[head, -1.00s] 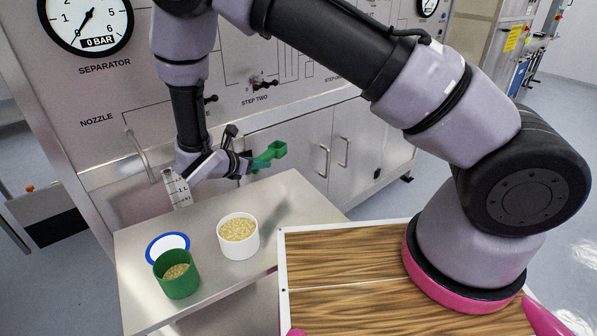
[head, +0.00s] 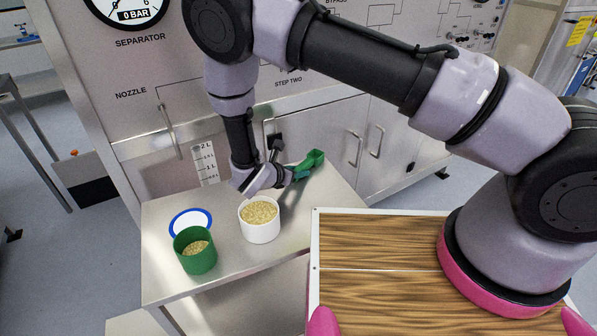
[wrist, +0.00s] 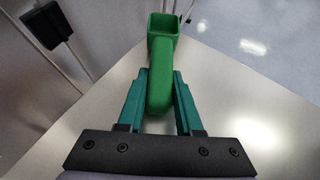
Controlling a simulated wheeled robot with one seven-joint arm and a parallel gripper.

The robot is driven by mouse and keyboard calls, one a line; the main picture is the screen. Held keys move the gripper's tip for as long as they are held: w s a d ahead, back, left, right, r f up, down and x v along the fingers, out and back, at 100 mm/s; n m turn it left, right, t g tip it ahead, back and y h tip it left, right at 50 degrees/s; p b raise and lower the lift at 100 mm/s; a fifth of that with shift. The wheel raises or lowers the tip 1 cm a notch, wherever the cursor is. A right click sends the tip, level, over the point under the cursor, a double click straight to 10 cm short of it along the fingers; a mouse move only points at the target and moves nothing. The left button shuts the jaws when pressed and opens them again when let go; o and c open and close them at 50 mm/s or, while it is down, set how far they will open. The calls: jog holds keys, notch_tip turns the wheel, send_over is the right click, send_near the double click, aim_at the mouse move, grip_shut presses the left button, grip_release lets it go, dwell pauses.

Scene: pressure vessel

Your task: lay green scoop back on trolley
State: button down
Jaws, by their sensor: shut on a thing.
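The green scoop (head: 313,160) is in my gripper (head: 297,174), above the far right part of the metal trolley top (head: 215,283). In the wrist view the scoop (wrist: 162,50) points away from me, with its square cup at the far end. Its handle lies between the teal fingers of my gripper (wrist: 160,90), which are shut on it. The trolley surface (wrist: 250,95) shows below and to the right of the scoop. I cannot tell whether the scoop touches the surface.
A white tub of grain (head: 260,222) and a green tub with some grain (head: 196,255) stand on the trolley. A blue-rimmed white lid (head: 190,222) lies behind the green tub. The steel cabinet (head: 335,125) is behind the trolley.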

jog(key=shift+f, duration=0.2)
jog(key=c, duration=0.6)
grip_release()
jog(key=shift+r, duration=0.1)
